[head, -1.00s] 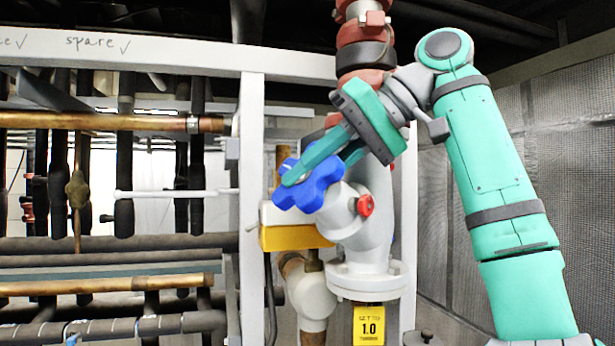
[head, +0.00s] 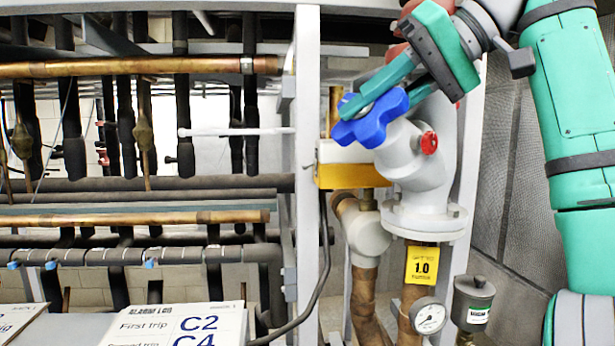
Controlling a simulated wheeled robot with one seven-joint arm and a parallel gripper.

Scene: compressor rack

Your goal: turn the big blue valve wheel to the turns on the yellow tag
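The big blue valve wheel (head: 368,128) is lobed and sits tilted on a white angled valve body (head: 418,165), right of centre. My gripper (head: 372,100) reaches down to it from the upper right. One teal finger lies across the wheel's upper face, and the other is to the right, partly behind a lobe. The fingers are apart with part of the wheel between them. I cannot tell whether they press on it.
A small red knob (head: 429,143) is on the valve's side. A yellow-and-white box (head: 345,170) sits behind the wheel. A white frame post (head: 306,200) stands left. Below are a round gauge (head: 428,316), a dark canister (head: 473,300) and a trip-label board (head: 180,325).

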